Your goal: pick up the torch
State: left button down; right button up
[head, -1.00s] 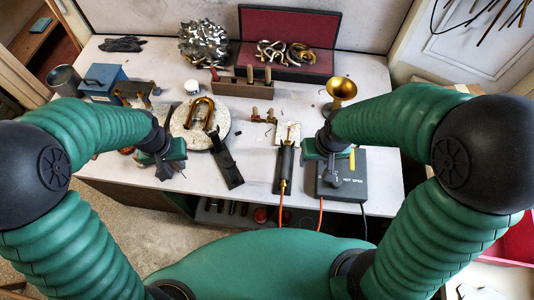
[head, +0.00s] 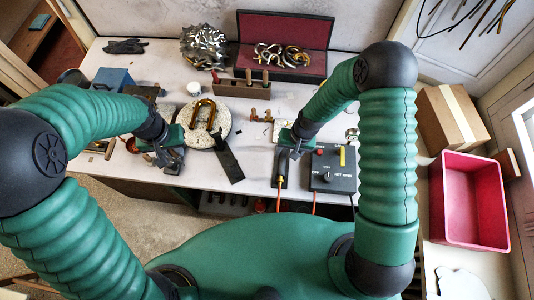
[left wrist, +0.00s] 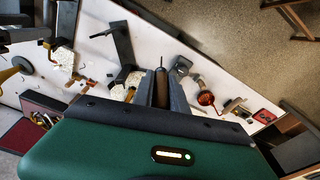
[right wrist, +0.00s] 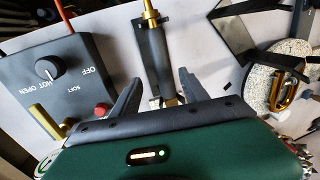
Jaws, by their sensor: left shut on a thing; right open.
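The torch (head: 280,172) is dark with a brass end and an orange hose; it lies on the bench left of the control box. In the right wrist view its brass part (right wrist: 150,22) points away over a dark body or holder (right wrist: 154,52). My right gripper (head: 296,152) is open above the torch's far end. In the right wrist view its fingers (right wrist: 157,92) stand on either side of that end; contact cannot be told. My left gripper (head: 167,162) is shut on a thin tool with a brown handle (left wrist: 161,88), left of the round stone slab.
The control box (head: 333,172) with knob and yellow lever stands right of the torch. A round slab (head: 206,124) carries a brass U-tube (head: 203,114). A dark bar (head: 228,162) lies between the grippers. A tool rack (head: 243,92) stands behind; a red bin (head: 468,200) is at right.

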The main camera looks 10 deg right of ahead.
aim_at(283, 156)
pick_arm(q)
notch_tip(283, 156, up, 2)
jog(key=shift+a+r+p, duration=0.1)
jog(key=shift+r+p, duration=0.1)
jog(key=shift+p, duration=0.9)
pick_arm(e)
jog(key=f, duration=0.1)
jog(key=a+f, duration=0.1)
jog(key=f, duration=0.2)
jog(key=shift+w+a+f, duration=0.25)
jog(key=shift+a+f, duration=0.05)
jog(key=shift+w+f, duration=0.1)
jog(key=shift+f, duration=0.25)
grip_shut()
